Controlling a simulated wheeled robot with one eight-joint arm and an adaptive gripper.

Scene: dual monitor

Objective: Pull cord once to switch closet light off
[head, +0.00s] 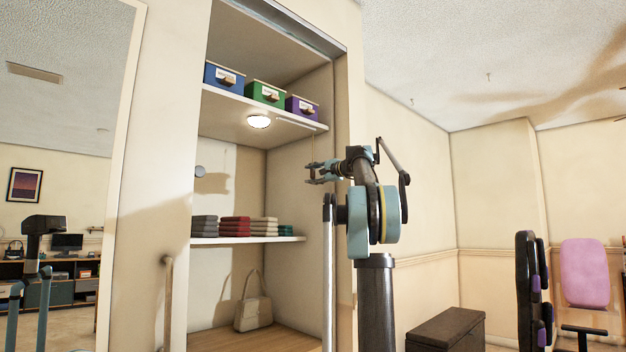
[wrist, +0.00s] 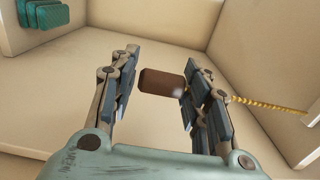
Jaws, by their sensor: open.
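The closet light (head: 259,121) is a round lamp under the upper shelf, and it is lit. My gripper (head: 318,172) is open inside the closet opening, below that shelf. A thin cord (head: 313,148) hangs down to it. In the wrist view, the brown pull handle (wrist: 162,84) lies between the open fingers of my gripper (wrist: 164,76). The yellow twisted cord (wrist: 268,104) runs from behind the right finger toward a pale ledge at the right. The cord's join to the handle is hidden by that finger. I cannot tell whether the fingers touch the handle.
Blue, green and purple boxes (head: 266,93) stand on the upper shelf. Folded clothes (head: 235,227) lie on the middle shelf (head: 270,240), left of my gripper. A handbag (head: 252,313) stands below. The closet's right side wall (head: 300,190) is close to my gripper.

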